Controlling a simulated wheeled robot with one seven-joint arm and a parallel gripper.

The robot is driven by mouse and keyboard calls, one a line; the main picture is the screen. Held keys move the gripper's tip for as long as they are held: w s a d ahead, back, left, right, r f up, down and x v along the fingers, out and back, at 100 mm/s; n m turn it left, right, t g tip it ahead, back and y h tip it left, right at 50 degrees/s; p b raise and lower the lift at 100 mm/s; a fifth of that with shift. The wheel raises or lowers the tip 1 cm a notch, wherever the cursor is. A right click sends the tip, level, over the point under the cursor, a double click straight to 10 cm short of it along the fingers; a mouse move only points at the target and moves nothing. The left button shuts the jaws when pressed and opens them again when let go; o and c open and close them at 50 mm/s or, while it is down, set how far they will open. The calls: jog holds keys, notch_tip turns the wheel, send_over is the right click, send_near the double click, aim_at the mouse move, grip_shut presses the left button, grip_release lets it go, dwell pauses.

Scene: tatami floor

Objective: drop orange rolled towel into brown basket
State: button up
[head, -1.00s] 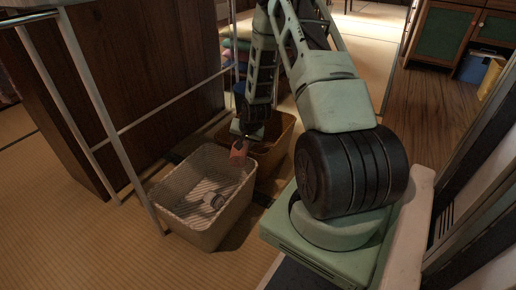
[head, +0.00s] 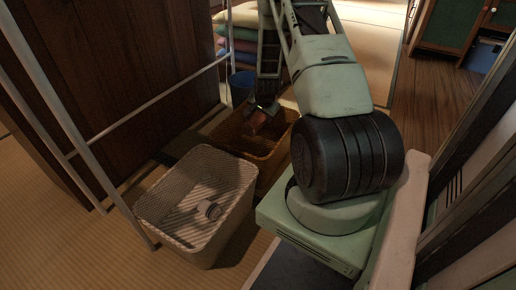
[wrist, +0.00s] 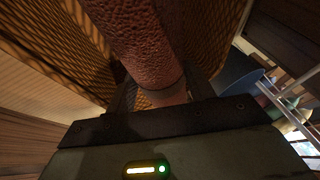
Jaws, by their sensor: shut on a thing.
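The orange rolled towel (wrist: 140,40) is between the fingers of my gripper (wrist: 155,95) in the wrist view, with its rough surface close to the camera. My gripper is shut on it. In the head view my gripper (head: 264,108) points down over the brown basket (head: 283,155), and the towel (head: 258,120) shows as a small reddish piece at the basket's opening. The basket's woven wall (wrist: 55,35) fills the upper left of the wrist view. The basket's floor is partly hidden by the arm.
A metal rack (head: 75,120) and dark wooden cabinet (head: 120,80) are at left. A blue bin (head: 242,85) and folded cushions (head: 240,45) are behind.

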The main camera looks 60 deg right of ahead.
jog(key=shift+f+b, duration=0.95)
jog(key=shift+f, duration=0.5)
jog(key=o, duration=1.1)
jog(key=p+v, duration=0.9)
jog(key=v, duration=0.8)
jog(key=shift+a+r, duration=0.15)
jog(key=shift+a, duration=0.05)
jog(key=shift+s, duration=0.15)
